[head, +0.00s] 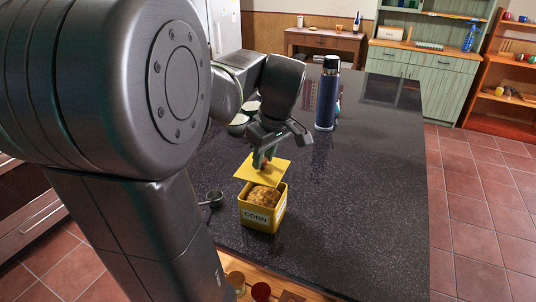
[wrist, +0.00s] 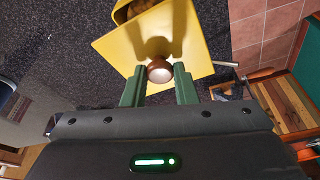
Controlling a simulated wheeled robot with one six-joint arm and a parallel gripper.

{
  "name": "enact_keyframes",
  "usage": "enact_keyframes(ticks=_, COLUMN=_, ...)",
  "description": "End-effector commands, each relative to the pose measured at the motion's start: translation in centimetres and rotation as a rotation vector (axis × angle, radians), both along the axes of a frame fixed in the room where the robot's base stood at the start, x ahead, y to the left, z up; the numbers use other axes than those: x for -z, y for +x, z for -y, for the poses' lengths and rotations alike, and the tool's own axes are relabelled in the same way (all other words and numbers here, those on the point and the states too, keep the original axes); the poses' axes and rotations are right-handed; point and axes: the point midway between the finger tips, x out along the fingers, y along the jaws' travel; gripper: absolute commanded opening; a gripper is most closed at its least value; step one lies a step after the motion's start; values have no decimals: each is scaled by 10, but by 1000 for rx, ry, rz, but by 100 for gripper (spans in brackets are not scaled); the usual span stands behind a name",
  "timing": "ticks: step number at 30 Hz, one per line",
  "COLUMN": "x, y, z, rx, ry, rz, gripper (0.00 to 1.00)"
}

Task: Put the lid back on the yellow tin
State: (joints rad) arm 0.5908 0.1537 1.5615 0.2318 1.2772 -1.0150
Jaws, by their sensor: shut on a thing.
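A yellow square tin (head: 262,213) labelled CORN stands upright on the dark counter, open at the top, with brown-gold contents showing. My gripper (head: 265,158) is shut on the round brown knob of the yellow lid (head: 258,172). The lid is held above the tin, a little to its back, and looks slightly tilted. In the wrist view the knob (wrist: 159,70) sits between the two green fingertips, and the flat yellow lid (wrist: 115,45) covers part of the tin. Part of the tin's opening shows beyond the lid's edge at the top.
A dark blue flask (head: 327,95) stands on the counter behind my gripper. A metal scoop or cup (head: 214,199) lies left of the tin, and pale bowls (head: 238,124) stand farther back, partly hidden by my arm. The counter right of the tin is clear.

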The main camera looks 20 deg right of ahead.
Motion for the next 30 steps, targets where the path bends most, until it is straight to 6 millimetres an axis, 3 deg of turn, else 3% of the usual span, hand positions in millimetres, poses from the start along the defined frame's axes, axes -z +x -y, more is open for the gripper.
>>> enact_keyframes(ticks=18, x=56, y=0, z=0, rx=3, ry=0, rz=0, gripper=4)
enact_keyframes(ticks=30, x=59, y=0, z=0, rx=3, ry=0, rz=0, gripper=4)
